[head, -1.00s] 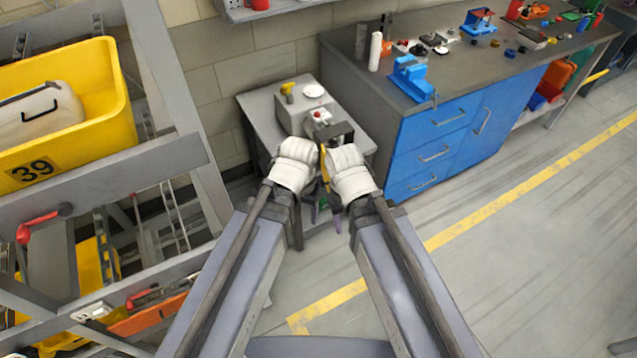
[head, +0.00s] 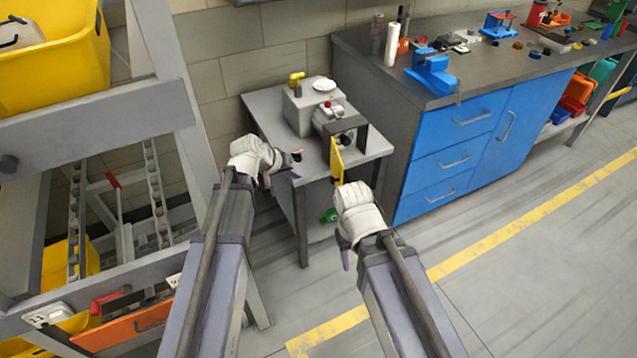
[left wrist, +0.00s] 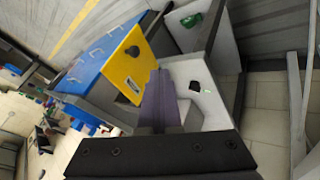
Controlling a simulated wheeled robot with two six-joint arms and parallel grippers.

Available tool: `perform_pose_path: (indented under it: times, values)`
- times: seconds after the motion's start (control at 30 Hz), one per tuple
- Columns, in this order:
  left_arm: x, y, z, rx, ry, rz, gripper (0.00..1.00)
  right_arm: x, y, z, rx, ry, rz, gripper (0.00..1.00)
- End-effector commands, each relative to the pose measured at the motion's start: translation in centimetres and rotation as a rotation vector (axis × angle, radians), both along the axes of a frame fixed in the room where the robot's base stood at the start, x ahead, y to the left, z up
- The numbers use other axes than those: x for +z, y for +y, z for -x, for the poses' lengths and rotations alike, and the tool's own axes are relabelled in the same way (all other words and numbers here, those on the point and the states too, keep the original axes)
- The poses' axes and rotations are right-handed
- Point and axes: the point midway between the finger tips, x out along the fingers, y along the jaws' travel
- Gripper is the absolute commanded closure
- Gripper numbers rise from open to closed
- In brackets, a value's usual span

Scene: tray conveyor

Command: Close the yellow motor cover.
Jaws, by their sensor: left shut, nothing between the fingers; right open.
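The yellow motor cover (head: 336,160) is a flat panel standing open, jutting from the dark frame of the grey motor unit (head: 330,117) toward me over the front of the small grey table. It also shows in the left wrist view (left wrist: 128,62), with a small dark knob on its face. My left gripper (head: 292,163) is shut and empty, left of the cover and apart from it. Its purple fingers (left wrist: 158,98) show together in the left wrist view. My right gripper (head: 346,258) is open, in front of and below the cover; its fingers are mostly hidden behind its white wrist.
The small grey table (head: 268,107) also bears a grey box with a yellow handle (head: 297,82) and a white disc. A green object (head: 328,215) sits below. A blue-drawer workbench (head: 455,150) stands right; a grey rack (head: 110,125) with yellow bins stands left. Floor at right is clear.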

Motion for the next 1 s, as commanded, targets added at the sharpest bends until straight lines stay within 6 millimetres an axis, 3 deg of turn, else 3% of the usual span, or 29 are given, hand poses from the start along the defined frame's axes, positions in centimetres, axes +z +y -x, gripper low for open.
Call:
perform_pose_path:
  times: [0.67,0.8,1.0]
  values:
    - [-8.6,-4.0,-4.9,-0.003,0.001,-0.002,1.00,-8.6,0.0,0.0,0.000,0.000,0.000,0.50]
    - [-7.7,-6.0,-5.2,-0.004,0.000,-0.002,1.00,-7.7,0.0,0.0,0.000,0.000,0.000,0.50]
    - [-7.6,-7.5,-5.5,-0.003,0.001,-0.002,1.00,-7.6,0.0,0.0,0.000,0.000,0.000,0.50]
